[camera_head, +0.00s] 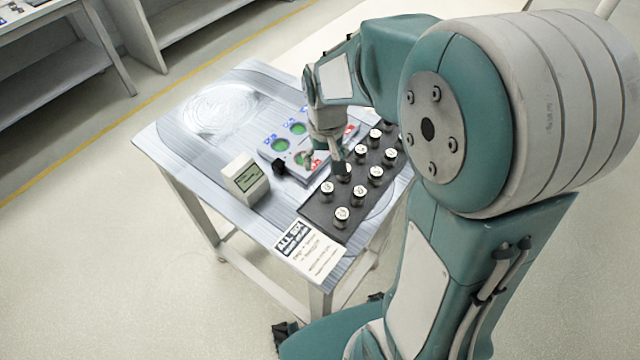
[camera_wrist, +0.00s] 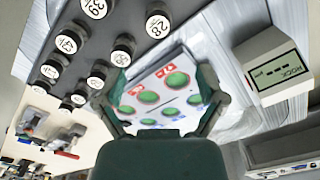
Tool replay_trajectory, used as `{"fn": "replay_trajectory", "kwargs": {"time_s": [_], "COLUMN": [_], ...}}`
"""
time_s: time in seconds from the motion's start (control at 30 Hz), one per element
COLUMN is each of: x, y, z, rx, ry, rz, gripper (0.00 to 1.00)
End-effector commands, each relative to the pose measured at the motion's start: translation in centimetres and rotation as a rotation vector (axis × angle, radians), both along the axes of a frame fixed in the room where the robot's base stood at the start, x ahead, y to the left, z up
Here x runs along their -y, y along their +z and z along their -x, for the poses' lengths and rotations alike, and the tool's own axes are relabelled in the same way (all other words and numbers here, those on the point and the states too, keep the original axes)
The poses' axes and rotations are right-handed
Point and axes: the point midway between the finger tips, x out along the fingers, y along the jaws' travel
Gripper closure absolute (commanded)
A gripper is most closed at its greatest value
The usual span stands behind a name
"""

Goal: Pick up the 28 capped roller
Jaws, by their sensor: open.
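The 28 capped roller (camera_wrist: 157,25) shows near the top of the wrist view, with a white cap numbered 28 and a dark body. It stands upright at the end of a row in the dark rack (camera_head: 315,210). In the head view it appears to be the left-end roller (camera_head: 327,189) of the row nearer the panel, though its number is too small to read there. My gripper (camera_head: 325,160) is open and empty above the table, beside that row. In the wrist view its fingers (camera_wrist: 162,82) are spread over the panel, apart from the roller.
Several similar rollers stand close by, including one marked 39 (camera_wrist: 95,8). A panel with green round spots (camera_head: 280,145) lies beside the rack. A beige display box (camera_head: 246,180) and a printed card (camera_head: 310,254) are near the table's front edge. The table's far left (camera_head: 175,135) is clear.

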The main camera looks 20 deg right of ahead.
Motion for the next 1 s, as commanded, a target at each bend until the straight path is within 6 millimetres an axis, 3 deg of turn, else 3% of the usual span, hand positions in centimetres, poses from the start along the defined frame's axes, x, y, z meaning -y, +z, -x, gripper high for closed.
{"fn": "replay_trajectory", "kwargs": {"time_s": [0.13,0.37,0.63,0.97,1.0], "x": [0.0,0.0,0.0,0.0,0.0], "y": [-2.7,-4.7,-8.5,-9.4,-9.4], "z": [0.1,0.3,1.3,1.2,1.2], "rx": [-0.006,-0.003,-0.005,0.0,0.0], "ry": [0.0,0.0,0.001,0.001,0.001], "rz": [0.0,0.0,0.0,0.0,0.0], "gripper": [0.11,0.11,0.11,0.11,0.25]}}
